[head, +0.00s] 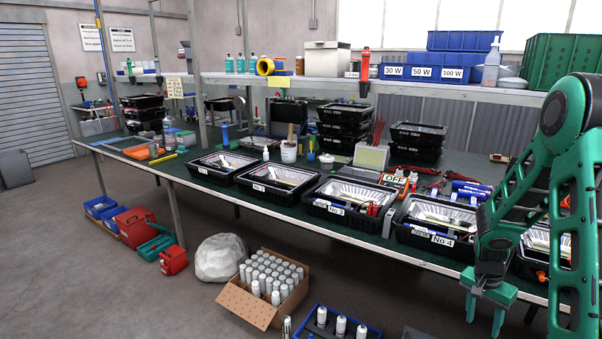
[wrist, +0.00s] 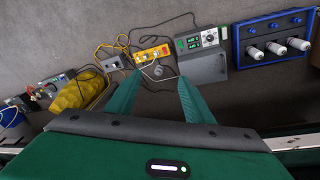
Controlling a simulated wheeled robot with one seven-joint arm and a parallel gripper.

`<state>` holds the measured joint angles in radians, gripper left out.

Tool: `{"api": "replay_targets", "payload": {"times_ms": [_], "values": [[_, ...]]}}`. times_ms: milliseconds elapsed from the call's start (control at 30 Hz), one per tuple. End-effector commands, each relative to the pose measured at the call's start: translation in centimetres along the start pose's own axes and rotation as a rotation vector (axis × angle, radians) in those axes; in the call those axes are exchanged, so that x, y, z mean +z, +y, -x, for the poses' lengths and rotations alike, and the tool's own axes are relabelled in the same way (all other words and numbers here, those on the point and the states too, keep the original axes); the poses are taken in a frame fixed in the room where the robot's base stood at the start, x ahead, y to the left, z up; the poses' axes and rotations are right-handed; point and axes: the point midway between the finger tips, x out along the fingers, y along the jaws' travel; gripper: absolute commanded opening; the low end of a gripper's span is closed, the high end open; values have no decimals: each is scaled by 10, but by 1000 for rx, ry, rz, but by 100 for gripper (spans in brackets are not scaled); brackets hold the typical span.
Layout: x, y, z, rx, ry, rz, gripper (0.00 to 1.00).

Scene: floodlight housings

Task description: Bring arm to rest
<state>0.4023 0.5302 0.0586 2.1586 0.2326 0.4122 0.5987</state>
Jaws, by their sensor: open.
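My gripper (head: 486,305) is at the right of the head view, pointing down in front of the workbench's front edge. Its two green fingers are apart with nothing between them. In the wrist view the open fingers (wrist: 160,95) reach out over the grey floor and the gear lying there. My green arm (head: 560,150) is bent, rising at the right edge and coming down to the gripper. It hides part of the rightmost black housing on the bench.
Black floodlight housings (head: 344,207) line the front of the workbench (head: 250,213). On the floor are a carton of white cans (head: 249,307), a blue tray (wrist: 236,44) with white cylinders, a grey device (wrist: 200,40) and a yellow box (wrist: 152,54) with cables.

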Motion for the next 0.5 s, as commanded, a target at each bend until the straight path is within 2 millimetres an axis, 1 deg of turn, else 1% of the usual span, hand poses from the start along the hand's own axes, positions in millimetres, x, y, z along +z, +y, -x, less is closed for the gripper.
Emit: {"api": "replay_targets", "payload": {"times_ms": [33,200,300,367,500], "values": [[2,7,20,-1,6,19,48],[18,37,74,3,4,85,48],[30,55,103,2,-1,122,48],[39,67,118,0,-6,145,48],[61,93,152,-12,-16,198,48]]}}
